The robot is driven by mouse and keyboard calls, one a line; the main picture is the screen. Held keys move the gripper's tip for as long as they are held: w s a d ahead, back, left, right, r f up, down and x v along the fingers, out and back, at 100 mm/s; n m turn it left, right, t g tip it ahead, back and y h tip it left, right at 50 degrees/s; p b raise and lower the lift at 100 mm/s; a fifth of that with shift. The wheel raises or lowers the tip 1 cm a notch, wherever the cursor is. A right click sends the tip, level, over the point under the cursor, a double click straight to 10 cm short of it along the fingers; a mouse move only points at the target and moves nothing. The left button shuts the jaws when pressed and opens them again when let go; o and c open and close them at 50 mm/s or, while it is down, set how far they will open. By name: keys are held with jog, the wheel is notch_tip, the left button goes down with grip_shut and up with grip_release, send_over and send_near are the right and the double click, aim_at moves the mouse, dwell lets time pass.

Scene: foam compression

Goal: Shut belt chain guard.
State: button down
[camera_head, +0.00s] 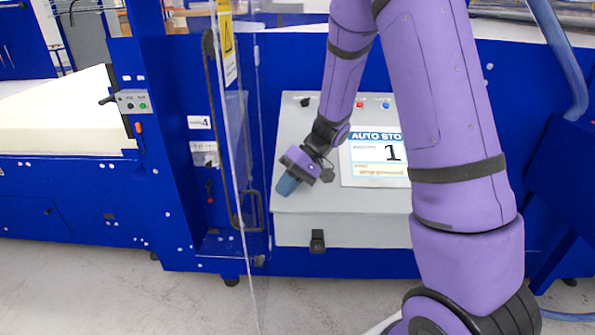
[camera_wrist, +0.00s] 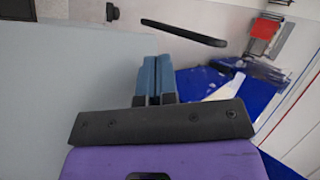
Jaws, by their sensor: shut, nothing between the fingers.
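The belt chain guard looks like a clear panel (camera_head: 236,120) in the head view, left of my gripper. Its long edge runs down past the machine's base, so it appears swung out toward the camera. A yellow warning sticker (camera_head: 227,35) and a long black handle (camera_head: 237,218) show at it; I cannot tell whether the handle is fixed to the panel. My gripper (camera_head: 287,186) is shut and empty, in front of the grey control box, right of the panel. In the wrist view, its blue fingers (camera_wrist: 152,80) are together, and a black bar (camera_wrist: 185,32) lies beyond them, apart.
The grey control box (camera_head: 300,228) with buttons and an "AUTO STOP" label (camera_head: 376,160) is close behind my gripper. It also shows in the wrist view (camera_wrist: 60,90). A blue machine frame (camera_head: 175,190) and cream block (camera_head: 60,110) stand left. Bare floor (camera_head: 120,290) lies in front.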

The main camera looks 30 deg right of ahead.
jog(key=shift+s+a+f, duration=0.1)
jog(key=shift+a, duration=0.95)
jog(key=shift+s+a, duration=0.1)
jog(key=shift+a, duration=0.9)
